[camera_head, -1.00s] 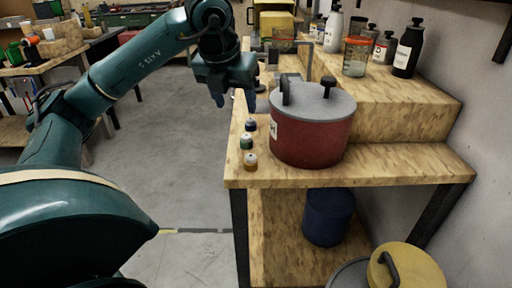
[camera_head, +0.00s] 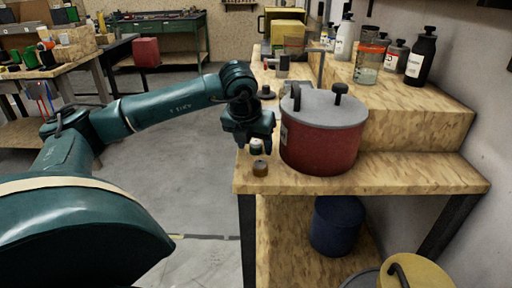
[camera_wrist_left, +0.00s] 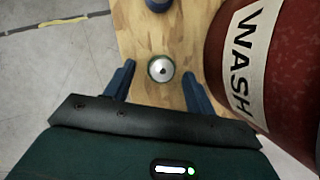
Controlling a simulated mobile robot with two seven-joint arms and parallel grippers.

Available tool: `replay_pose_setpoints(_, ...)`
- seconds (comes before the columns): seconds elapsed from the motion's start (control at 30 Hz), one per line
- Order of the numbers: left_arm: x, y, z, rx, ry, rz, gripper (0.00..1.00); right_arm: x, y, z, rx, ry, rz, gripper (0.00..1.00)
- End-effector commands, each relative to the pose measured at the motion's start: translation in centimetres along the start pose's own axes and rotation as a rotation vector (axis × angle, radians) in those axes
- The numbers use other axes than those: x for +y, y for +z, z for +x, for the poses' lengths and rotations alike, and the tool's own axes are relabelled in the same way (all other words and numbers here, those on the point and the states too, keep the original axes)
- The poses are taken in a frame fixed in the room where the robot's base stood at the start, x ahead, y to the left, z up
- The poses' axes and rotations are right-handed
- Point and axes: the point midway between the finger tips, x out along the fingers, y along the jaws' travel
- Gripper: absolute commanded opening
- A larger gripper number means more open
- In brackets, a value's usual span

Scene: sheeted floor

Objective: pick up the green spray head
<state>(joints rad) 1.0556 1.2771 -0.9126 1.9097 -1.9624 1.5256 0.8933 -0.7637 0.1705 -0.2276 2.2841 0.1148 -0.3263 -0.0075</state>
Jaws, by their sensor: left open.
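The green spray head (camera_head: 257,146) is a small round cap with a pale top, standing on the wooden bench beside the red pot. In the left wrist view, the green spray head (camera_wrist_left: 161,69) shows from above as a silvery disc with a green rim. My left gripper (camera_head: 254,143) is open and points down over it. In the left wrist view, my left gripper (camera_wrist_left: 159,75) has its blue fingers on either side of the cap, and I see no contact. The head view partly hides the cap behind the gripper. My right gripper is not in view.
The red pot (camera_head: 320,147), labelled WASH, stands close on the right. A brown cap (camera_head: 260,168) sits nearer the bench's front edge. A blue cap (camera_wrist_left: 158,5) lies beyond the green one. Bottles (camera_head: 421,57) stand on the raised shelf. Open floor lies left of the bench.

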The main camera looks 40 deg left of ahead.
Motion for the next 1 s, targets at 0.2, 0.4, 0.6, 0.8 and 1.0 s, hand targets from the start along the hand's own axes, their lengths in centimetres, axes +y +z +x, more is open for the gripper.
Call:
replay_pose_setpoints(0.2, 0.00, 0.02, 0.18, -0.001, 0.000, 0.000, 0.55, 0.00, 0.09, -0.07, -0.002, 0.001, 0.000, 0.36)
replay_pose_setpoints(0.4, -0.01, 0.02, 0.16, -0.001, 0.000, 0.000, 0.41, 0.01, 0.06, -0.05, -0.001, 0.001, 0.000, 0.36)
replay_pose_setpoints(0.6, 0.00, 0.03, 0.14, -0.001, 0.000, 0.000, 0.25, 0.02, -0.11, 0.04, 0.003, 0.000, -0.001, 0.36)
replay_pose_setpoints(0.8, 0.00, 0.03, 0.13, -0.001, 0.000, 0.000, 0.09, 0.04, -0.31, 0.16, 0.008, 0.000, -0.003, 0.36)
replay_pose_setpoints(1.0, 0.00, 0.05, 0.11, -0.002, 0.000, 0.000, 0.06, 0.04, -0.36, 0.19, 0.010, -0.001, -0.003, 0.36)
